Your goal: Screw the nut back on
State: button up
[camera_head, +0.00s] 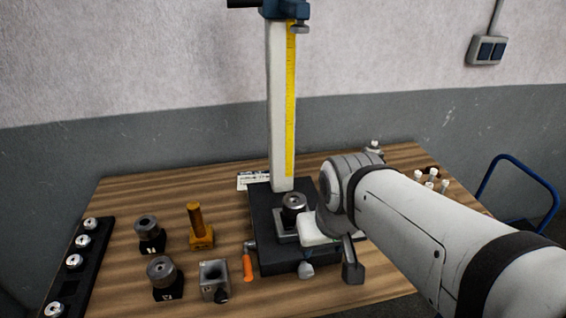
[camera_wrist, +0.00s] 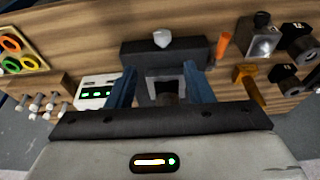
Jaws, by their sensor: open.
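A dark stand base (camera_head: 268,255) with a tall pale column (camera_head: 281,110) stands mid-table. A round metal piece (camera_head: 294,201) with a darker centre sits on a square block on this base. It may be the nut, but I cannot tell for sure. In the wrist view, my gripper (camera_wrist: 158,78) has its two blue fingers apart, with the stand's grey block (camera_wrist: 167,82) visible between them. A dark rounded part shows there too, partly hidden by the gripper's body. Nothing is seen held. In the head view my arm covers the right part of the base.
Left of the stand are an orange-yellow post (camera_head: 195,225), two round-topped dark blocks (camera_head: 149,232) (camera_head: 164,275), a grey block (camera_head: 214,278) and an orange handle (camera_head: 247,268). A black rack (camera_head: 80,262) lies at the left edge. Several white-topped pegs (camera_head: 431,182) stand at right.

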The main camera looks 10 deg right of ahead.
aim_at(294, 201)
jog(key=o, duration=0.7)
jog(key=shift+t, duration=0.5)
jog(key=w+b, duration=0.1)
jog(key=w, duration=0.5)
jog(key=w+f+b, duration=0.1)
jog(key=w+b, duration=0.1)
jog(key=w, duration=0.4)
jog(key=w+b, duration=0.1)
jog(key=w, duration=0.5)
jog(key=shift+a+f, duration=0.2)
jog(key=shift+a, duration=0.05)
jog(key=shift+w+f, duration=0.25)
jog(key=x, duration=0.7)
jog(key=shift+c, duration=0.4)
